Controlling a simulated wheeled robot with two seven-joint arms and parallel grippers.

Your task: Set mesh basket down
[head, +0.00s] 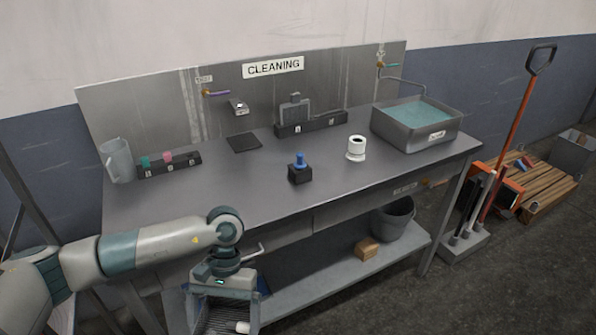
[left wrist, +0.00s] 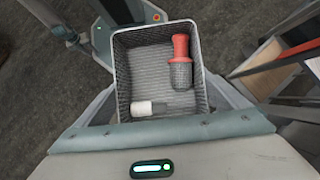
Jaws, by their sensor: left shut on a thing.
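The mesh basket (head: 201,324) is at the bottom of the head view, in front of the workbench's front edge, partly cut off by the frame. My left gripper (head: 226,292) is shut on it; the hand covers its near side and the fingertips are hard to make out. In the left wrist view the basket (left wrist: 123,83) fills the middle, seen from above. Inside lie a red-handled piece with a dark grey mesh-like end (left wrist: 181,62) and a white cylinder with a grey end (left wrist: 143,108). My right gripper is not in view.
The bench top (head: 240,180) has free room at its front and middle. On it stand a black block with a blue knob (head: 299,172), a white cup-like part (head: 356,148), a jug (head: 118,160) and a water-filled basin (head: 410,140). A bucket (head: 393,220) stands on the lower shelf.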

